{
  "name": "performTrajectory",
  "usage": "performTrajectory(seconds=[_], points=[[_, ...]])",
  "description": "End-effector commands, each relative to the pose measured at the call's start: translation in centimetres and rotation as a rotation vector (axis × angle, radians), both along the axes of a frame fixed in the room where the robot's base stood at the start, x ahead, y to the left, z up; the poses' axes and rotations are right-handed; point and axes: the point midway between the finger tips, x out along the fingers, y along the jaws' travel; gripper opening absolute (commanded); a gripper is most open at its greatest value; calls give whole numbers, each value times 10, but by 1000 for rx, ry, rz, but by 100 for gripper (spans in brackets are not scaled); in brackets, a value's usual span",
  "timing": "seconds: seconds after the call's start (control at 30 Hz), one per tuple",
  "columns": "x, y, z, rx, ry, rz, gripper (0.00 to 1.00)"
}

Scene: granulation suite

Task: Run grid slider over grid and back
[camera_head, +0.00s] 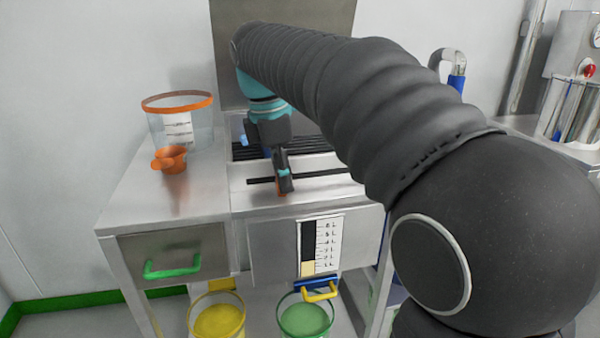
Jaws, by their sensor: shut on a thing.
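The grid (312,144), a set of dark bars, is set into the top of the steel bench. A long black slot (325,172) runs left to right in front of it. My gripper (284,188) points down at the slot, left of its middle, with its fingers closed. My wrist and arm cover part of the grid.
An orange-rimmed clear tub (180,132) and an orange scoop (172,160) stand on the left worktop. A level gauge (321,246) is on the bench front. Below are yellow (217,322) and green (305,320) buckets. A steel back panel rises behind the grid.

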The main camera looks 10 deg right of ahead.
Motion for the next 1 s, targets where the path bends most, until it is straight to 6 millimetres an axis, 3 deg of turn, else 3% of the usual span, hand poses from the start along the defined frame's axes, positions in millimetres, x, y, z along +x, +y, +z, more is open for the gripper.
performTrajectory(seconds=[0.6, 1.0], points=[[-1, 43, 0, 1, -2, 1, 0], [-1, 50, 1, 1, -3, 0, 0]])
